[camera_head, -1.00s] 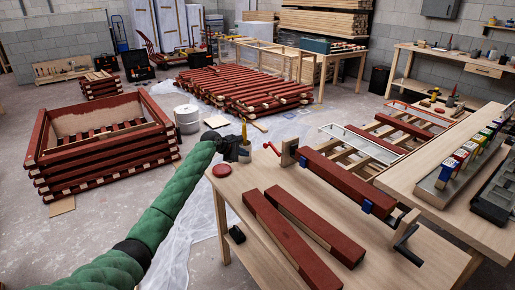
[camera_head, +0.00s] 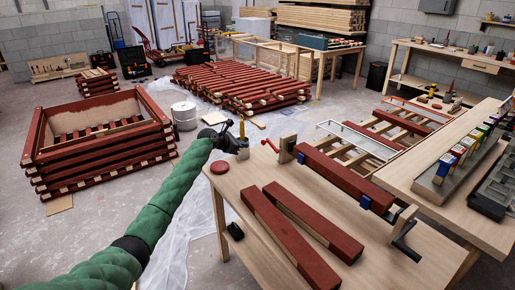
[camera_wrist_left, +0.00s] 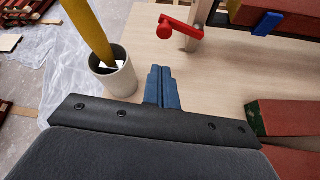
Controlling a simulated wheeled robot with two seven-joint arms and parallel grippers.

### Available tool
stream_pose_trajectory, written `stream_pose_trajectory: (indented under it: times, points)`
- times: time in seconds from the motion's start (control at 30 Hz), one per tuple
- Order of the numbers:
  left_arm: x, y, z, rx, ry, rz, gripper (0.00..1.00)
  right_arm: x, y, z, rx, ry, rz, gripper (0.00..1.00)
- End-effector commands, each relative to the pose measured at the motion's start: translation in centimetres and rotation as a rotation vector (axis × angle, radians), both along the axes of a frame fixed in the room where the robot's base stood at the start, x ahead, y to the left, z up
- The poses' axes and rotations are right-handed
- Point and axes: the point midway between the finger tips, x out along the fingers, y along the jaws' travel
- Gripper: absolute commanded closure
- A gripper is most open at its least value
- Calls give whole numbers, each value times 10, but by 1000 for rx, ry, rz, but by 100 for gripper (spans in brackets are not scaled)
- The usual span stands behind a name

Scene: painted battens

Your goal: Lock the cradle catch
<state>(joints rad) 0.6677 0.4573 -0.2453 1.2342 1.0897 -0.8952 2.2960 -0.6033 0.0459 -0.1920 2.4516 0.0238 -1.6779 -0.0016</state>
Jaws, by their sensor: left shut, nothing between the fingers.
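A red-painted batten (camera_head: 345,178) lies in the cradle on the bench, with blue clips (camera_head: 365,202) on it. At the cradle's left end, a red lever (camera_head: 270,146) stands out from a wooden post (camera_head: 287,147); the wrist view shows the lever (camera_wrist_left: 180,27) pointing left, with a round knob. A black crank-like handle (camera_head: 405,243) sits at the near right end. My left gripper (camera_head: 230,140) is left of the lever, by the cup; its blue fingers (camera_wrist_left: 163,85) are shut and empty, apart from the lever. My right gripper is out of view.
A cup (camera_wrist_left: 112,75) with a yellow-handled tool stands close left of my fingers. A red disc (camera_head: 219,167) and two loose red battens (camera_head: 312,232) lie on the bench.

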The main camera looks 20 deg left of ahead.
Motion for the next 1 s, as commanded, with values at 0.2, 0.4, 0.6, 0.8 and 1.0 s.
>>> stream_pose_trajectory:
  times: [0.2, 0.4, 0.6, 0.8, 1.0]
  points:
    - [6, -4, -3, 0, 0, -1, 100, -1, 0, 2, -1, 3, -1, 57]
    - [28, -18, -17, -1, 2, -1, 100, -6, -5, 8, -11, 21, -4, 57]
    - [53, -33, -32, 0, 0, -1, 100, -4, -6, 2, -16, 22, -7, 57]
    - [68, -42, -43, 0, 0, 0, 100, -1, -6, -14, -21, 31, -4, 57]
    - [74, -46, -48, 2, 0, -2, 100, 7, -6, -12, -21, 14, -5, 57]
